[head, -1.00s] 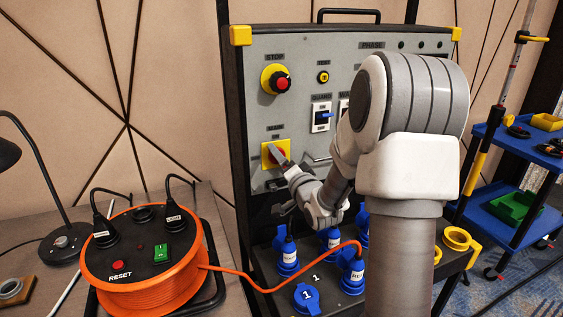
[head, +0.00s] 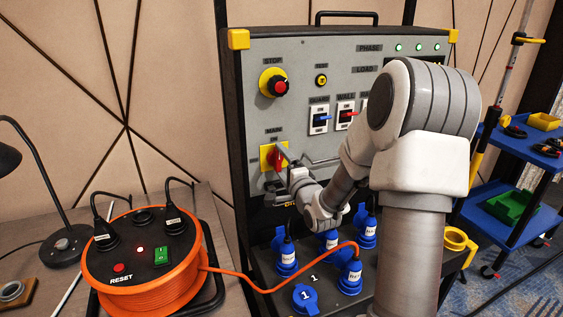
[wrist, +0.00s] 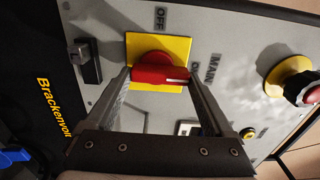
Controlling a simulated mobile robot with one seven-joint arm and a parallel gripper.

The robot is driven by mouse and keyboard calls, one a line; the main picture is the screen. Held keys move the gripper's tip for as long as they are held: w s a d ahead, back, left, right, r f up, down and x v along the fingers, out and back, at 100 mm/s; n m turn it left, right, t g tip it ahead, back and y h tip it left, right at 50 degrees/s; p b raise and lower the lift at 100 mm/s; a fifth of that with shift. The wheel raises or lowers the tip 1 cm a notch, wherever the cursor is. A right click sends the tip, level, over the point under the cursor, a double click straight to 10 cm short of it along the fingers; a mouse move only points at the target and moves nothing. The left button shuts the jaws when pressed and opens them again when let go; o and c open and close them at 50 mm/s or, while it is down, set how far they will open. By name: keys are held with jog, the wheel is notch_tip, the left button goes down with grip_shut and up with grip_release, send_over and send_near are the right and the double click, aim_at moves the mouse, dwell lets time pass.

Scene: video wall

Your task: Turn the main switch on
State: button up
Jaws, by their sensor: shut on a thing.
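The main switch (head: 274,158) is a red knob on a yellow plate at the lower left of the grey panel. Its handle stands upright in the head view, toward the ON label above it. In the wrist view the red knob (wrist: 160,72) lies sideways, its white mark toward the ON label and away from OFF. My gripper (wrist: 156,80) has its two fingers on either side of the knob's handle and is shut on it. In the head view my gripper (head: 284,154) partly covers the knob's right side.
Green phase lights (head: 421,47) glow at the panel's top right. A red STOP button (head: 279,87) and a panel handle (head: 322,162) are near my arm. Blue sockets (head: 306,297) with plugs lie below. An orange cable reel (head: 150,298) stands at the left, a blue trolley (head: 518,150) at the right.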

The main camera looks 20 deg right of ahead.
jog(key=shift+r, duration=0.15)
jog(key=o, duration=1.1)
jog(key=shift+w, duration=0.1)
jog(key=shift+s, duration=0.25)
